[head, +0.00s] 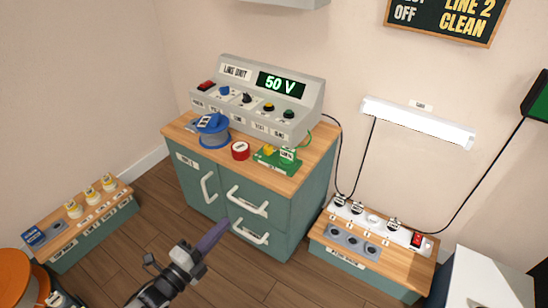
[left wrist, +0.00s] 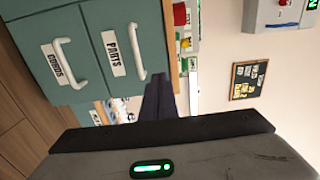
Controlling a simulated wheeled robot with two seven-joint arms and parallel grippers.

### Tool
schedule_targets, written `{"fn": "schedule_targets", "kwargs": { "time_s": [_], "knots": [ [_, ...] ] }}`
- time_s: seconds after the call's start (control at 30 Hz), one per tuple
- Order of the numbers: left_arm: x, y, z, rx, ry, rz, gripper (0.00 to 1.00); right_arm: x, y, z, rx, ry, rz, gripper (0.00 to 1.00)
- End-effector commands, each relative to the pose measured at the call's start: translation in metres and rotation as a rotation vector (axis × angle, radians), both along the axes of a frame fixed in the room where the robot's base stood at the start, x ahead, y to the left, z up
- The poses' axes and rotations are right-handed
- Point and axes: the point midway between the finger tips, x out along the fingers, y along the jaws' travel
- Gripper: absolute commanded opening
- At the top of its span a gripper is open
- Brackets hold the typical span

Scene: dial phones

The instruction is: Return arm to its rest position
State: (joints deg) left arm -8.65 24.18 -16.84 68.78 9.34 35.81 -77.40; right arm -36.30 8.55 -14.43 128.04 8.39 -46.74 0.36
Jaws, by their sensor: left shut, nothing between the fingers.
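My left arm comes in from the bottom of the head view. Its gripper (head: 220,230) is shut and empty, with the dark purple fingers together. It points up and right and appears in front of the teal cabinet's (head: 205,190) lower front. In the left wrist view the shut fingers (left wrist: 158,90) stand in front of the cabinet's edge, right of the drawer labelled PARTS (left wrist: 112,45). I cannot tell whether they touch anything. My right gripper is not in view.
The cabinet bears a line unit (head: 255,100) reading 50 V, a blue spool (head: 213,130), red tape (head: 240,151) and a green board (head: 277,160). A low bench with sockets (head: 370,245) stands right, another bench (head: 85,215) left. Wooden floor (head: 130,260) lies between.

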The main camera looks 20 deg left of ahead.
Motion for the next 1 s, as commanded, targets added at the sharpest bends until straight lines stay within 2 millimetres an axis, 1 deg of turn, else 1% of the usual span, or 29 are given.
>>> {"fn": "schedule_targets", "kwargs": {
  "time_s": [0.13,0.23,0.37,0.47,0.57,0.67,0.7,0.83,0.9,1.0],
  "knots": [
    [0.000,-0.001,0.000,-0.005,0.005,0.000,0.00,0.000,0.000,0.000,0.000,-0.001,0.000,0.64],
    [0.000,-0.009,-0.003,-0.044,0.053,0.005,0.00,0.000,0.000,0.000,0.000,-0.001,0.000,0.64],
    [-0.003,-0.032,-0.012,-0.174,0.215,0.032,0.00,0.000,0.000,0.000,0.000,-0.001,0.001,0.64],
    [-0.012,-0.052,-0.016,-0.308,0.385,0.084,0.00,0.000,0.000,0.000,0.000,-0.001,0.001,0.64],
    [-0.028,-0.066,-0.018,-0.440,0.556,0.161,0.00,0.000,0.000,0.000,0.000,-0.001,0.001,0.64],
    [-0.050,-0.075,-0.015,-0.567,0.715,0.264,0.00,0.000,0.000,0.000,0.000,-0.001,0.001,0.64],
    [-0.061,-0.077,-0.013,-0.616,0.776,0.312,0.00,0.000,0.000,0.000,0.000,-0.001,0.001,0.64],
    [-0.100,-0.078,-0.002,-0.762,0.946,0.487,0.00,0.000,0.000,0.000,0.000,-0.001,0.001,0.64],
    [-0.119,-0.076,0.005,-0.824,1.010,0.573,0.00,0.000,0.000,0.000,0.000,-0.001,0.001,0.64],
    [-0.142,-0.073,0.014,-0.887,1.075,0.680,0.00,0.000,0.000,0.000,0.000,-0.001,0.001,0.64]
  ]
}}
